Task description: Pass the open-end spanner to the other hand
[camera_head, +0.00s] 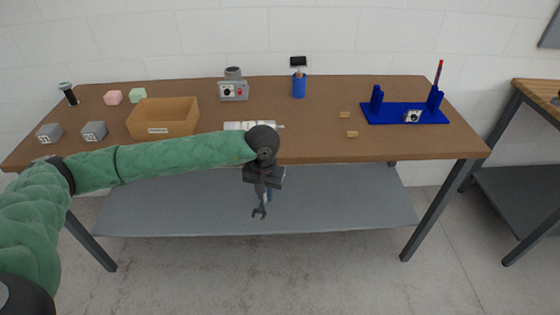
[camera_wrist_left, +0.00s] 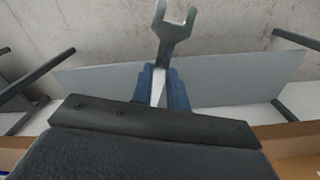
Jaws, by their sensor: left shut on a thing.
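The open-end spanner (camera_wrist_left: 174,32) is grey metal with a forked jaw. In the left wrist view it sticks out beyond the fingers, its open end farthest from the wrist. My left gripper (camera_wrist_left: 163,88) has blue fingers shut on the spanner's shaft. In the head view the left gripper (camera_head: 266,190) points down in front of the table's front edge, and the spanner (camera_head: 260,208) hangs below it, jaw end lowest. The shaft's other end is hidden by the gripper. My right gripper is in neither view.
A grey lower shelf (camera_head: 340,200) lies behind the gripper. The space right of the gripper is free.

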